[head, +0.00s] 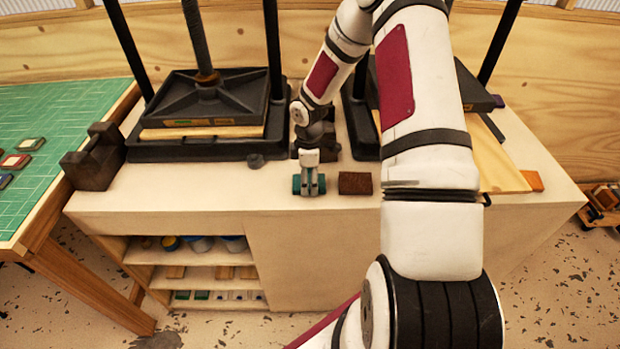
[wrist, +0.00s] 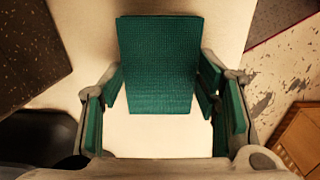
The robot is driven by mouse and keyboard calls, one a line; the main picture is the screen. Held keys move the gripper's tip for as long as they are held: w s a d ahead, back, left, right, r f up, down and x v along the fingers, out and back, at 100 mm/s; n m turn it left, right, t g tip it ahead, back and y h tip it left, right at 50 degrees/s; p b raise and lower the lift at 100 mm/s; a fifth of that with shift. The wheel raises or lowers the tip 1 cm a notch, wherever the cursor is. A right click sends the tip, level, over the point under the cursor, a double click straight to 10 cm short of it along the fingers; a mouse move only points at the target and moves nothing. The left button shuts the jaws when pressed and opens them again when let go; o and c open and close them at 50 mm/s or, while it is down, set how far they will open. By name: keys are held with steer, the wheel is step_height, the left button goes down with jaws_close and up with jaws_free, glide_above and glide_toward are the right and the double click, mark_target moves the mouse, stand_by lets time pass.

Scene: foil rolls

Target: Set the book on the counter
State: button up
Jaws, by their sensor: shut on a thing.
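The green cloth-textured book (wrist: 158,65) is between the fingers of my gripper (wrist: 160,95) in the wrist view. The pads on the fingers are also green. In the head view my gripper (head: 309,186) points down at the front edge of the pale counter (head: 222,187). Small teal parts show on both sides of its fingers there; I cannot tell which are book and which are pads. The counter top also shows below the book in the wrist view (wrist: 155,140). I cannot tell whether the book touches it.
A brown block (head: 355,183) lies just right of my gripper. A black press (head: 205,95) stands at the back left, with a dark notched block (head: 93,160) beside it. A pale board (head: 490,160) and orange block (head: 532,181) lie at right. The counter's front left is clear.

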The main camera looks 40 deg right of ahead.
steer(key=shift+f, duration=0.15)
steer(key=o, duration=1.2)
step_height(320, 180, up, 13)
steer(key=b, duration=0.1)
step_height(320, 180, up, 17)
steer(key=m+t+h, duration=0.2)
steer(key=m, duration=0.3)
glide_above(309, 182)
steer(key=s+a, duration=0.8)
steer(key=a, duration=0.1)
steer(key=s+a+r+m+t, duration=0.1)
steer(key=s+a+r+m, duration=0.1)
steer(key=s+a, duration=0.1)
steer(key=s+a+r+m+t+y, duration=0.1)
steer(key=s+a+r+m, duration=0.1)
steer(key=s, duration=0.4)
steer(key=s+a+r+m+t+y, duration=0.1)
steer(key=s+a+r+m, duration=0.1)
steer(key=s+a+r, duration=0.1)
steer(key=shift+s+a+r+t, duration=0.2)
steer(key=shift+s+r, duration=0.15)
steer(key=shift+s, duration=0.2)
steer(key=shift+s+a+r+t, duration=0.1)
steer(key=shift+s+a+r, duration=0.15)
steer(key=shift+s, duration=0.3)
